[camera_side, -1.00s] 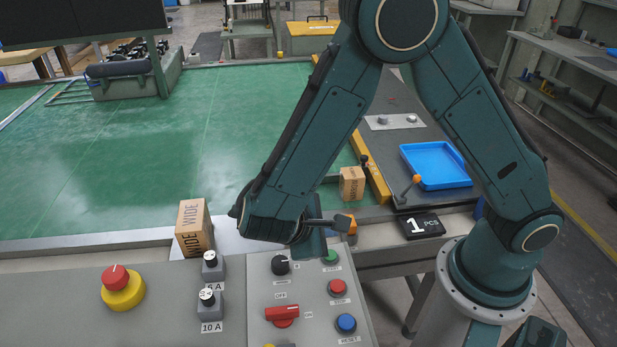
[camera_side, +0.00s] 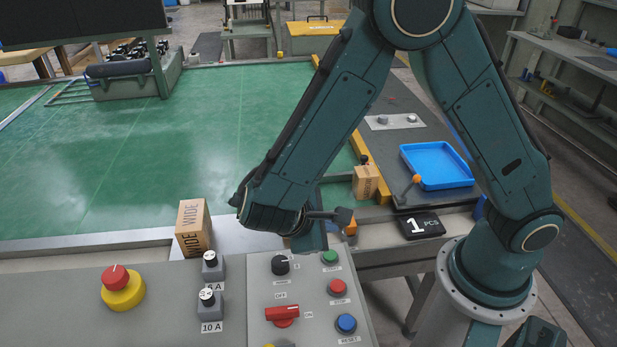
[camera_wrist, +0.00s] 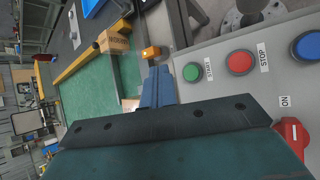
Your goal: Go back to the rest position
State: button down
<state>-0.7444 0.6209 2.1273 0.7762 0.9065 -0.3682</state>
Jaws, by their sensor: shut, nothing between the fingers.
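My gripper (camera_side: 312,240) hangs low over the upper part of the grey control panel (camera_side: 250,300), close to the green START button (camera_side: 330,257). Its blue fingers (camera_wrist: 158,88) are shut and empty in the wrist view. There the green button (camera_wrist: 193,72) lies just beside the fingertips, with the red STOP button (camera_wrist: 240,62) and the blue button (camera_wrist: 307,46) farther right. My forearm hides part of the green surface and the yellow rail in the side view.
A WIDE carton (camera_side: 193,228) stands left of my gripper. A small carton (camera_side: 366,182) sits by the yellow rail (camera_side: 374,165). A red emergency stop (camera_side: 122,287), black selector knob (camera_side: 280,264) and red switch (camera_side: 282,313) are on the panel. A blue tray (camera_side: 437,165) lies right.

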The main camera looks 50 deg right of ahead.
jog(key=s+d+r+m+t+y, duration=0.2)
jog(key=d+r+m+y, duration=0.3)
jog(key=r, duration=0.7)
jog(key=s+d+r+m+t+y, duration=0.2)
jog(key=s+r+t, duration=0.3)
jog(key=s+r, duration=0.3)
jog(key=shift+s+d+r+y, duration=0.3)
jog(key=shift+d+y, duration=0.45)
jog(key=shift+y, duration=0.15)
